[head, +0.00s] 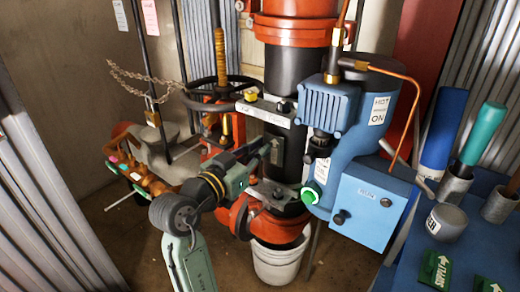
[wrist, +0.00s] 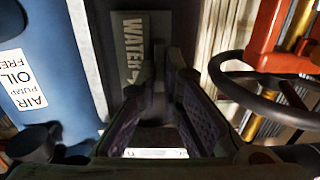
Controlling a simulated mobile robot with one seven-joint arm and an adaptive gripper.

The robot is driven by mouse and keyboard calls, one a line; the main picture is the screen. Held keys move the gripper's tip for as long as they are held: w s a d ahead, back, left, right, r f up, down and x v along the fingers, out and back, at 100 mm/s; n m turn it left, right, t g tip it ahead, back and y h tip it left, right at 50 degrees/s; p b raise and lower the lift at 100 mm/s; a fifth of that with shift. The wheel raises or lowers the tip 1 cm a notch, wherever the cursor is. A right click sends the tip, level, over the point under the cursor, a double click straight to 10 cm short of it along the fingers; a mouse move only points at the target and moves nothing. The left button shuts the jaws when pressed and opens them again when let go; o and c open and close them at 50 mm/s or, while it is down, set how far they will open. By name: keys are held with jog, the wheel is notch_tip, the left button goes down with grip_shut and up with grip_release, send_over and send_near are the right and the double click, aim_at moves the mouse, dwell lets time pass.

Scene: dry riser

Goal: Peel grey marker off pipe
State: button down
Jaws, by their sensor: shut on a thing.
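The grey marker (wrist: 128,50), a flat plate lettered WATER with an arrow, shows beyond my fingers in the wrist view. It lies against the dark vertical pipe; I cannot tell whether any edge is lifted. In the head view the marker (head: 277,151) is a small grey patch on the black pipe (head: 291,150), partly hidden by my gripper. My gripper (head: 266,152) reaches it from the left. In the wrist view my gripper (wrist: 168,72) has its fingertips close together at the marker's lower right edge, shut on it. The exact contact is hidden by the fingers.
A blue pump (head: 345,145) stands close right of the pipe. A handwheel (head: 222,92) and red valve are close on the left. A white label band (head: 265,115) sits above the marker. A white bucket (head: 278,262) stands below. A blue table (head: 470,245) is at right.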

jog(key=v, duration=0.8)
jog(key=shift+b, duration=0.4)
